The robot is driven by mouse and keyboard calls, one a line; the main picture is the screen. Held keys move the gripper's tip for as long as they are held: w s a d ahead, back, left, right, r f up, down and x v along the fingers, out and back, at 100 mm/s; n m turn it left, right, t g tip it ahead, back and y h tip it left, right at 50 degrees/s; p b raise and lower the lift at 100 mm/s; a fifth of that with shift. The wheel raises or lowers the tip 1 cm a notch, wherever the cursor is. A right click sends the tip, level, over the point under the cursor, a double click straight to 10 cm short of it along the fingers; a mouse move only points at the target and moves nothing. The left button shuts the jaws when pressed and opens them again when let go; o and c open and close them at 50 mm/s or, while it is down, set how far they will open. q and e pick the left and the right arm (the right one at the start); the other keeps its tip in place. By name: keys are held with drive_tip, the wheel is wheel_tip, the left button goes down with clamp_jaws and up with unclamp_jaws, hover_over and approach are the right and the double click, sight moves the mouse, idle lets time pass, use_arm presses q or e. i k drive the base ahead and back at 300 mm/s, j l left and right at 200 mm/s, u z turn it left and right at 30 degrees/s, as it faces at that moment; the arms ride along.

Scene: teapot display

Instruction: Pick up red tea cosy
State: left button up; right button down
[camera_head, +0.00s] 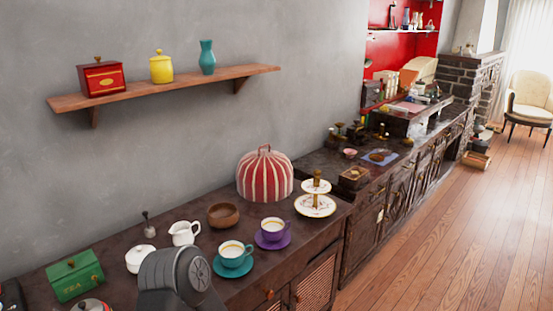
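The red tea cosy (265,177) is dome-shaped with white stripes and a small loop on top. It stands upright on the dark wooden sideboard (318,225), close to the grey wall. Nothing covers it in the head view. A dark grey link of one of my arms shows at the bottom, left of centre, well in front of the cosy and to its left. Neither gripper is in view.
A gold-handled tiered stand (316,197) is right of the cosy. A white jug (184,233) and green tea box (75,275) are left. A wall shelf (165,87) hangs above.

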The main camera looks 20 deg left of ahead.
sight(262, 176)
drive_tip(key=i+l+u, duration=0.15)
drive_tip(key=i+l, duration=0.45)
drive_tip(key=i+l+u, duration=0.1)
drive_tip(key=i+l, duration=0.5)
drive_tip(key=i+l+u, duration=0.15)
drive_tip(key=i+l, duration=0.4)
drive_tip(key=l, duration=0.15)
